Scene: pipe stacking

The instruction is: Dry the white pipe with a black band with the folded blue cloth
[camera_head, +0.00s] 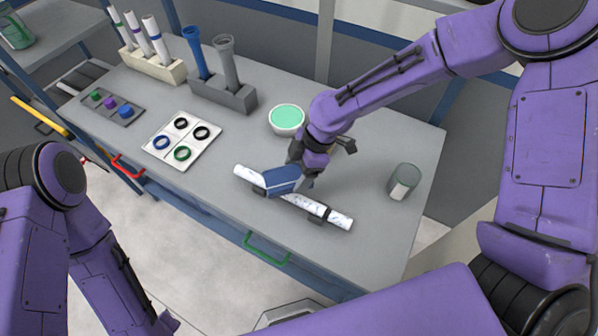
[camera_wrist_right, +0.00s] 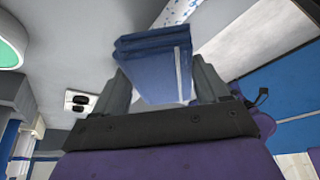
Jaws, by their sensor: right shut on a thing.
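The white pipe with a black band (camera_head: 340,219) lies on low dark supports near the table's front edge, with bluish speckles on its surface. Its black band (camera_head: 327,212) shows toward the right end. The folded blue cloth (camera_head: 283,180) is over the pipe's left-middle part and hides some of it. My right gripper (camera_head: 296,176) is shut on the cloth. In the right wrist view the cloth (camera_wrist_right: 155,65) sits between the fingers (camera_wrist_right: 165,90), with the speckled pipe (camera_wrist_right: 176,12) just beyond it. I cannot tell if cloth and pipe touch. My left arm shows at lower left, its gripper out of frame.
A bowl with green contents (camera_head: 287,119) stands behind my right gripper. A white ring tray (camera_head: 183,141), a dark tray with knobs (camera_head: 112,107) and two pipe racks (camera_head: 222,94) (camera_head: 153,66) fill the left and back. The table's front right is clear.

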